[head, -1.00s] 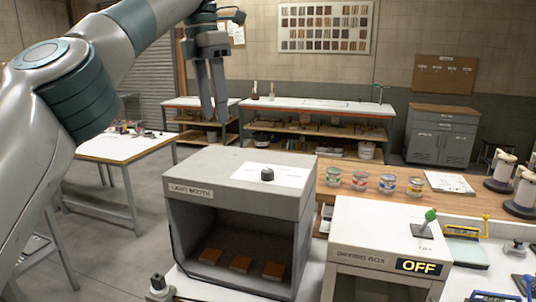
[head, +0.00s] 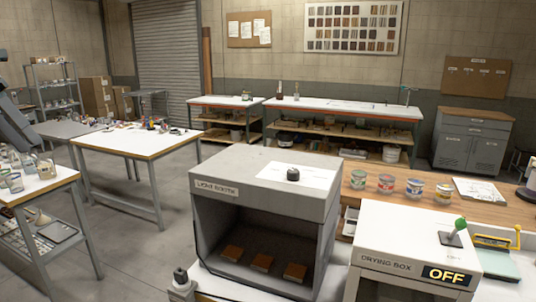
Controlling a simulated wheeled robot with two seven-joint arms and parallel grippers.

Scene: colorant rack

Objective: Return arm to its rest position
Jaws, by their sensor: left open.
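Only a dark grey part of my left gripper (head: 14,122) shows, cut off by the left edge of the head view. It is well left of the light booth and touches nothing that I can see. Its fingertips are hard to make out, and no held object shows. My right gripper is out of view. The grey light booth (head: 205,217) stands at the lower middle with three brown wood samples (head: 263,261) inside. The white drying box (head: 398,223) to its right reads OFF and has a green-knobbed lever (head: 457,230) on top.
Several small cans (head: 386,184) stand in a row on the wooden counter behind the drying box. A white-topped table (head: 130,143) and a cart with jars (head: 40,186) stand at left. Open floor (head: 150,240) lies between them and the booth.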

